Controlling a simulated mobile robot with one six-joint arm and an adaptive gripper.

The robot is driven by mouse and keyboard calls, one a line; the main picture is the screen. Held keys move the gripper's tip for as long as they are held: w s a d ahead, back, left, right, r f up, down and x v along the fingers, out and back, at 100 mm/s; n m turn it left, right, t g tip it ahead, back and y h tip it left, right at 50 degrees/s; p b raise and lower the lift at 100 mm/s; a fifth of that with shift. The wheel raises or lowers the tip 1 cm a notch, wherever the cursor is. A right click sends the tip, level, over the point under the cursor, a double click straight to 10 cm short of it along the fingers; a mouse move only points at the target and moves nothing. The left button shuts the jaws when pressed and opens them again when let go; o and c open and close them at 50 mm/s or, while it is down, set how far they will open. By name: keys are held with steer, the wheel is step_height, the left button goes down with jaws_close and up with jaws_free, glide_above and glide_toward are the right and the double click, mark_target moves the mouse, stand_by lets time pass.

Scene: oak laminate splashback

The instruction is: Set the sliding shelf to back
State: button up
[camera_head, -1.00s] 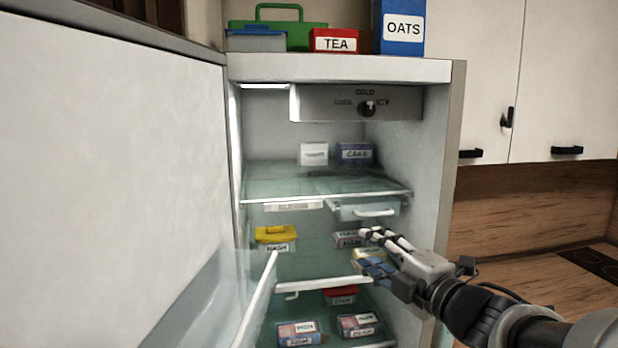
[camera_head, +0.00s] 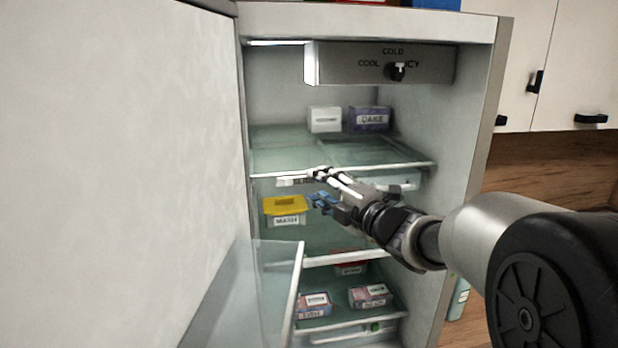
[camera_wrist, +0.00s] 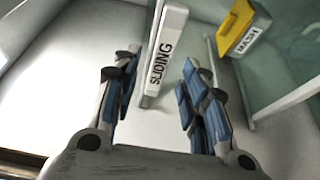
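The sliding shelf is the upper glass shelf (camera_head: 285,158) in the open fridge, with a white front edge. Its white label bar reading "SLIDING" hangs below the front edge and is partly hidden by my gripper in the head view; it shows plainly in the wrist view (camera_wrist: 164,60). My gripper (camera_head: 318,188) is in front of the shelf's front edge, close to the label bar. In the wrist view my gripper (camera_wrist: 155,95) has its blue-padded fingers spread apart, with the bar between and beyond them. Nothing is held. Whether a finger touches the bar cannot be told.
A white box (camera_head: 324,119) and a purple box labelled CAKE (camera_head: 369,118) stand at the back of the upper shelf. A yellow-lidded MASH tub (camera_head: 286,210) sits just below. The open fridge door (camera_head: 140,120) is at left. Boxes (camera_head: 370,296) stand lower down.

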mark_target(310, 182)
steer(key=shift+x, duration=2.75)
steer(key=shift+c, duration=0.5)
steer(key=c, duration=0.5)
steer(key=shift+f, duration=0.2)
jaws_close()
